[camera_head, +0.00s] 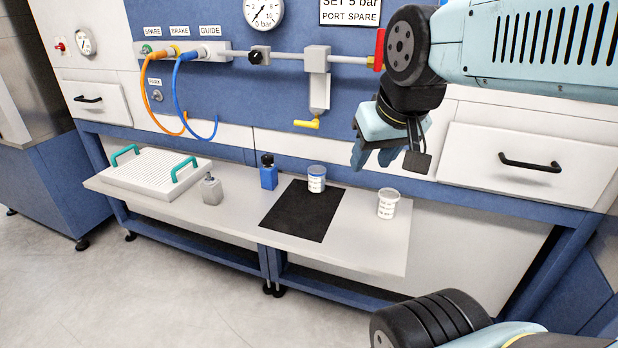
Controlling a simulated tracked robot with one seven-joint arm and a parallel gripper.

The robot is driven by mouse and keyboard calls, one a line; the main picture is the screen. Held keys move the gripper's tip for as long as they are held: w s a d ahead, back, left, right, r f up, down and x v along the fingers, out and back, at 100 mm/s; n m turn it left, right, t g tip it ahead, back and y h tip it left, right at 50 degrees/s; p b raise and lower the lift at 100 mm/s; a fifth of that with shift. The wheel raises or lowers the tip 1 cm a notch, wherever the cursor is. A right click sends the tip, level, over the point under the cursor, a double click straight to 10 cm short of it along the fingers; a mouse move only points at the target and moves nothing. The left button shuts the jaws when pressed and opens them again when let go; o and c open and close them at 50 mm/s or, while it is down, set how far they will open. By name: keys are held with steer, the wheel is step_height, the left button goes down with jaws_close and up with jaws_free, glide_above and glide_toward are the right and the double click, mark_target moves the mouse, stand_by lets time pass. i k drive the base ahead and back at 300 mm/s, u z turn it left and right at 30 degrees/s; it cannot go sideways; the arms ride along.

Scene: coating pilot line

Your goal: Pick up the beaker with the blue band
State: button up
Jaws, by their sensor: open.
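The beaker with the blue band (316,180) stands upright on the back right part of a black mat (293,217) on the bench shelf. A second, white beaker (388,204) without a visible blue band stands to its right, off the mat. My gripper (390,160) hangs above the shelf, up and to the right of the banded beaker and clear of both beakers. Its jaws are apart, with nothing seen between them.
A white ribbed tray (148,174) with teal handles lies at the shelf's left end. A yellow-handled valve (307,124) hangs behind. The shelf's front right is bare.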

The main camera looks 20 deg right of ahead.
mark_target(317, 179)
steer(key=u, duration=0.1)
steer(key=k, duration=1)
steer(key=z, duration=0.7)
steer(key=i, duration=1.5)
steer(key=u, duration=0.05)
